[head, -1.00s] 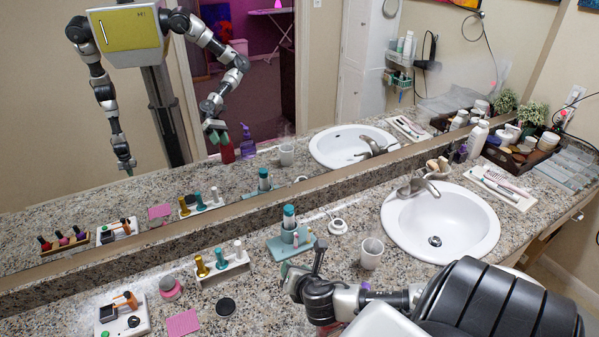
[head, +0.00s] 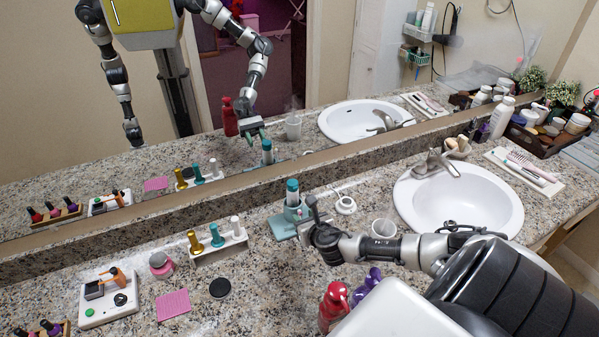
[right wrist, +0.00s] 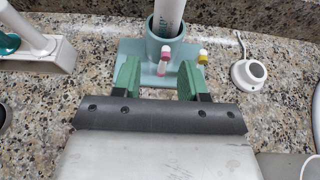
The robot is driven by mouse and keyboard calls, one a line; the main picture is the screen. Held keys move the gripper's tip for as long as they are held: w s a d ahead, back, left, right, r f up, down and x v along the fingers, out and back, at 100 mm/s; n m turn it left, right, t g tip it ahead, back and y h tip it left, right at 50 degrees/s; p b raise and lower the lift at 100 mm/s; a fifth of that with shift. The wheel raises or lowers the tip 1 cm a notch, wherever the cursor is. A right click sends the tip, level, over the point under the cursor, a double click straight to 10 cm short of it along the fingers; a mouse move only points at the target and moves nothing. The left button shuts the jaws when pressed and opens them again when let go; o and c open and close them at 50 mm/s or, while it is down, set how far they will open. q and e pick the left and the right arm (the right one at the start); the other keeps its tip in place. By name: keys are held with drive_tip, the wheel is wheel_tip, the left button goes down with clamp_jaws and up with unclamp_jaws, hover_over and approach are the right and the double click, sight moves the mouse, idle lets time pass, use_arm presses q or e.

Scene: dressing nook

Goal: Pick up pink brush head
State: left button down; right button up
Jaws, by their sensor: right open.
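The pink brush head (right wrist: 164,62), a small white-topped piece with a pink-red base, stands on the teal toothbrush stand (right wrist: 134,52) in the right wrist view. A similar brush head with a yellow base (right wrist: 202,56) is to its right. A thick white-and-teal toothbrush handle (right wrist: 168,18) stands in the cup behind them. My right gripper (right wrist: 160,78) is open, with its green fingers either side of the pink brush head and nothing held. In the head view my right gripper (head: 312,217) is beside the stand (head: 284,227). My left gripper shows only as a small mirror reflection.
A white round charger (head: 345,205) and a white cup (head: 383,229) stand right of the stand. The sink (head: 460,205) is at right. Red (head: 333,303) and purple bottles are in front, near my arm.

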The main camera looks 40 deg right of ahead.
sight(301, 213)
drive_tip(key=shift+s+d+f+x, duration=0.1)
drive_tip(key=shift+d+x, duration=0.05)
drive_tip(key=shift+x, duration=1.2)
drive_tip(key=shift+s+d+f+x, duration=0.1)
drive_tip(key=shift+d+x, duration=0.1)
drive_tip(key=shift+x, duration=1.15)
clamp_jaws()
